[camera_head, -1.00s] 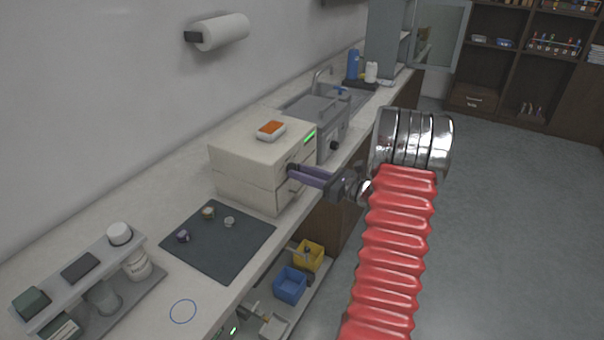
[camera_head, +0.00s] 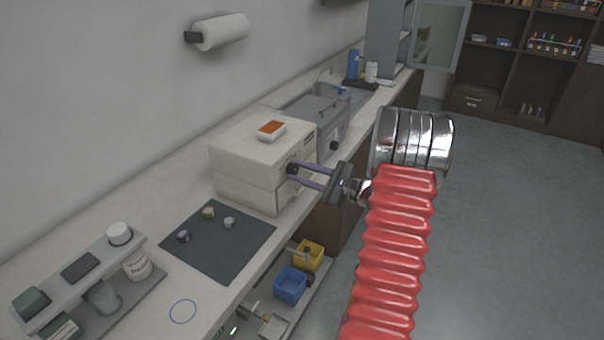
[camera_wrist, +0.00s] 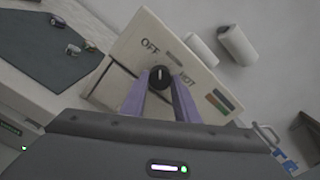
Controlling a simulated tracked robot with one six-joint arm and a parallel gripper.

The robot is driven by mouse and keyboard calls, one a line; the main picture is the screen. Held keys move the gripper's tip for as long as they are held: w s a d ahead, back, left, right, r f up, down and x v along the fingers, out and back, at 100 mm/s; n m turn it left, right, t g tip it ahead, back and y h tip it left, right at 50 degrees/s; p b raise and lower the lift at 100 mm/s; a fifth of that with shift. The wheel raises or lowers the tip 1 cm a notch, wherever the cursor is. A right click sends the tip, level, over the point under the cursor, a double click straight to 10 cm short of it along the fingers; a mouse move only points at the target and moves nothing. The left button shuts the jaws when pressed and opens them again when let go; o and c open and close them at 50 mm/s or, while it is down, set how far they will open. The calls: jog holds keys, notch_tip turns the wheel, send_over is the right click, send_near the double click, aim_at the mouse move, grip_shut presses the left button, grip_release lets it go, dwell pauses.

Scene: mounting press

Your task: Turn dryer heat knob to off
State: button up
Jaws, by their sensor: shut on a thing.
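The dryer (camera_head: 243,167) is a cream box on the counter. Its front carries a black round heat knob (camera_wrist: 159,76) between the printed words OFF and HOT, seen in the wrist view. The knob's pale mark stands roughly along the picture's vertical, between the two words. My gripper (camera_head: 294,173) reaches the dryer's front from the right. Its two purple fingers (camera_wrist: 160,92) are shut on the knob, one on each side. In the head view the fingertips hide part of the knob.
An orange-topped white dish (camera_head: 271,131) lies on the dryer. A grey machine (camera_head: 322,117) stands right behind it. A dark mat (camera_head: 218,246) with several small pieces lies in front. Blue (camera_head: 290,286) and yellow bins (camera_head: 309,256) sit below the counter.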

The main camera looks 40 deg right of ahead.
jog(key=shift+n, duration=1.7)
jog(key=shift+f, duration=0.1)
jog(key=o, duration=1.1)
jog(key=shift+s, duration=0.1)
jog(key=v, duration=1.3)
jog(key=shift+s, duration=0.3)
